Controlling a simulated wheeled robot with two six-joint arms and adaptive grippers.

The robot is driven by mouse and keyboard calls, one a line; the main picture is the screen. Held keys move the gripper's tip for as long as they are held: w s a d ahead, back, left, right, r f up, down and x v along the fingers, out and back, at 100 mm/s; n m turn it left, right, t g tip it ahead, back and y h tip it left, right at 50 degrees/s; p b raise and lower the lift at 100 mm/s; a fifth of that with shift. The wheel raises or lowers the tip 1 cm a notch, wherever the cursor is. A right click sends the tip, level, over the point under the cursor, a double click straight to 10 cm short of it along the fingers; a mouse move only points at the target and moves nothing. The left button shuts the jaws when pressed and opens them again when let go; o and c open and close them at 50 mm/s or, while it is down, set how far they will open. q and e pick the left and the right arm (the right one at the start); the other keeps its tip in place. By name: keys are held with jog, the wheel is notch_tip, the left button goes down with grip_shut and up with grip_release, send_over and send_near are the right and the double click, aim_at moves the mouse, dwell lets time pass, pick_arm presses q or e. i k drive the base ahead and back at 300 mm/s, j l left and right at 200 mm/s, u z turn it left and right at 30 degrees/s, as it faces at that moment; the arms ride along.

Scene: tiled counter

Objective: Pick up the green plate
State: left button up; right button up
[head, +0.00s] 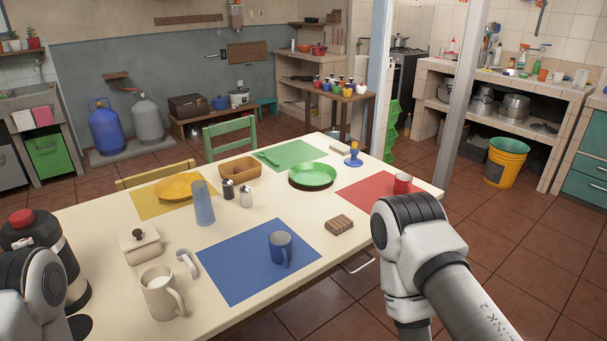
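The green plate (312,174) is round and shallow and lies face up on the cream table, toward the far right side. It looks empty and is fully visible. It sits in front of the green placemat (297,155) and left of the red placemat (372,190). My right arm shows at the lower right, beyond the table's front edge and well short of the plate. My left arm shows at the lower left corner, far from the plate. Neither gripper's fingers are in view.
A blue tumbler (203,203), shakers, a brown basket (239,169), a blue mug (280,248), a brown block (339,225), a red cup (402,183) and a blue-yellow item (353,155) stand around the table. Bare tabletop lies in front of the plate.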

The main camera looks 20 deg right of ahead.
aim_at(312, 176)
jog(key=i+l, duration=0.1)
jog(key=l, duration=0.35)
jog(key=i+l, duration=0.1)
jog(key=l, duration=0.3)
jog(key=i+l, duration=0.1)
jog(key=l, duration=0.35)
jog(key=i+l, duration=0.1)
jog(key=l, duration=0.35)
